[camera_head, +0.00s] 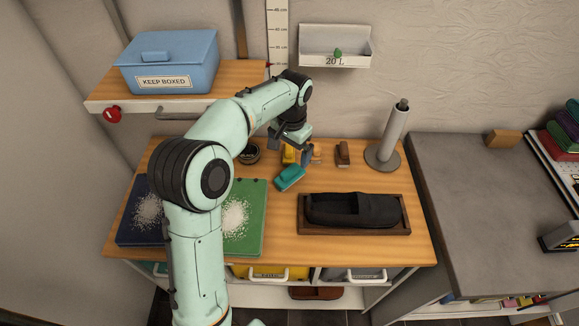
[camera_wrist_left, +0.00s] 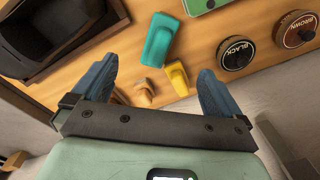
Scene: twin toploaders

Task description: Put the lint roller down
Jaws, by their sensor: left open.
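My left gripper (camera_head: 291,158) is open and empty over the wooden worktop (camera_head: 420,250); its two blue fingers also show in the wrist view (camera_wrist_left: 158,72). No thing in view is clearly a lint roller. A teal handled thing (camera_head: 289,178) lies on the worktop just in front of the fingers; it also shows in the wrist view (camera_wrist_left: 160,40). A yellow handled piece (camera_wrist_left: 176,78) and small wooden pieces (camera_wrist_left: 143,90) lie between or below the fingers, apart from them as far as I can tell. My right gripper is out of view.
A roll on a stand (camera_head: 393,135) stands at the back right. Black (camera_wrist_left: 236,52) and brown (camera_wrist_left: 295,28) tins are near the fingers. Green (camera_head: 250,205) and dark blue (camera_head: 135,235) mats hold white grains.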

